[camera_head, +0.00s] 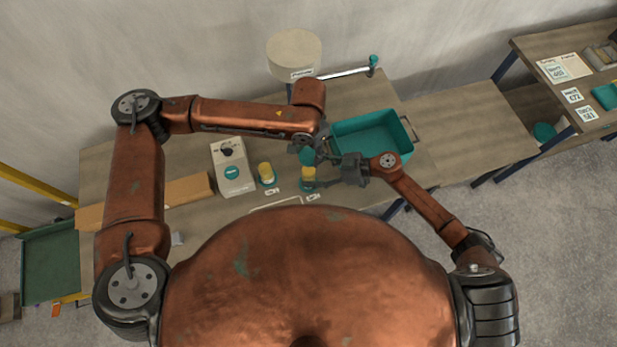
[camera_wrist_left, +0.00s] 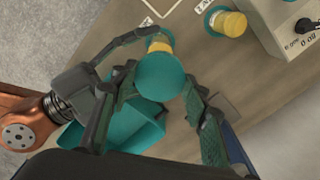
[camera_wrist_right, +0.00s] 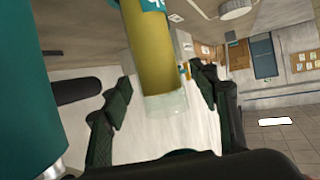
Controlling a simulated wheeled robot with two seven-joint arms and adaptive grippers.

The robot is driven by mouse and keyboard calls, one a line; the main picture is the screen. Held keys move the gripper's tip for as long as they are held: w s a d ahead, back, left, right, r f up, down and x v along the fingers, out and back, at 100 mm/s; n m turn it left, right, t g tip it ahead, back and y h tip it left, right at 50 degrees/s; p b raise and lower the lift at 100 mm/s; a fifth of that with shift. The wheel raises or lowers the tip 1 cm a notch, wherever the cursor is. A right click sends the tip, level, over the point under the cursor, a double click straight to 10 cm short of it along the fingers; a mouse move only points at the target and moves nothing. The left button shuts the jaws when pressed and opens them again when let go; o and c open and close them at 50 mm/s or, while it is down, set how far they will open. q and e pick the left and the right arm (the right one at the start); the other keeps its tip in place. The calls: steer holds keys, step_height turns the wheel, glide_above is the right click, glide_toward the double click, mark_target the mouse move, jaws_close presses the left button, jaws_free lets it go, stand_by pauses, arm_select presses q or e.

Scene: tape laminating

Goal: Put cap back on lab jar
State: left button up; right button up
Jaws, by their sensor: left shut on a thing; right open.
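Two jars with yellow contents stand near the front of the bench. The right jar (camera_head: 308,174) has my right gripper (camera_head: 335,181) beside it. In the right wrist view the jar (camera_wrist_right: 150,50) shows between my right gripper's open fingers (camera_wrist_right: 158,98), with a clear rim; contact cannot be told. My left gripper (camera_head: 314,152) is shut on a teal cap (camera_wrist_left: 160,76). The cap is above the right jar and overlaps it in the left wrist view, where a yellow part of the jar (camera_wrist_left: 158,46) shows. Whether cap and jar touch is hidden.
The other jar (camera_head: 267,174) stands to the left, near a white device (camera_head: 232,167). A teal bin (camera_head: 408,143) is behind the right gripper. A cardboard-coloured block (camera_head: 190,189) lies at left. A round beige container (camera_head: 294,52) is at the back.

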steer(key=shift+a+f, duration=0.2)
steer(key=shift+a, duration=0.4)
steer(key=shift+c, duration=0.3)
jaws_close()
